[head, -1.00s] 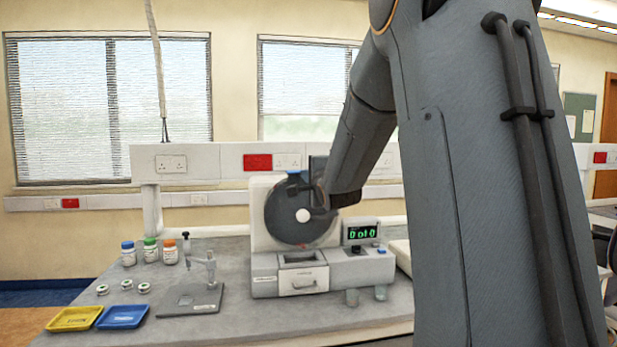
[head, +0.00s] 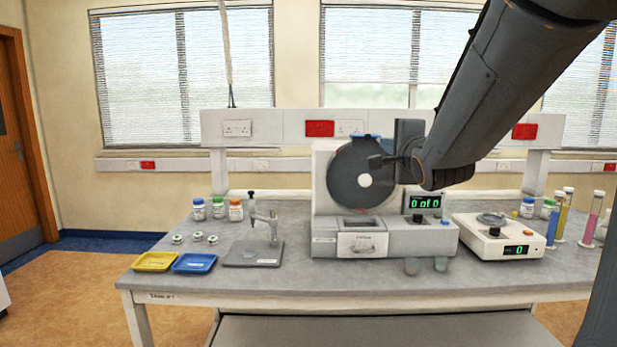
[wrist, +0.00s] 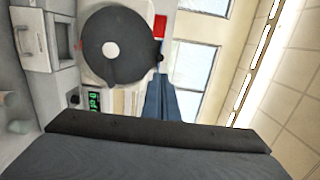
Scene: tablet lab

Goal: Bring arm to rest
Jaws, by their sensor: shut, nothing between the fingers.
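My arm (head: 510,85) reaches in from the upper right in the head view. My gripper (head: 382,160) is at its end, shut and empty, in front of the right part of a dark round disc (head: 348,188) on a white and grey machine (head: 325,232). It seems to hang above the bench, but its gap to the disc is hard to judge. In the wrist view the disc (wrist: 98,48) appears turned sideways, and a dark part of my arm fills the bottom.
The bench (head: 300,284) holds yellow (head: 154,262) and blue (head: 194,263) trays, a small stand (head: 254,254), several bottles and a balance (head: 500,238) beside the machine. Tall cylinders (head: 592,218) stand at the right. The machine's display (head: 426,202) reads "0 of 0". Open floor lies at left.

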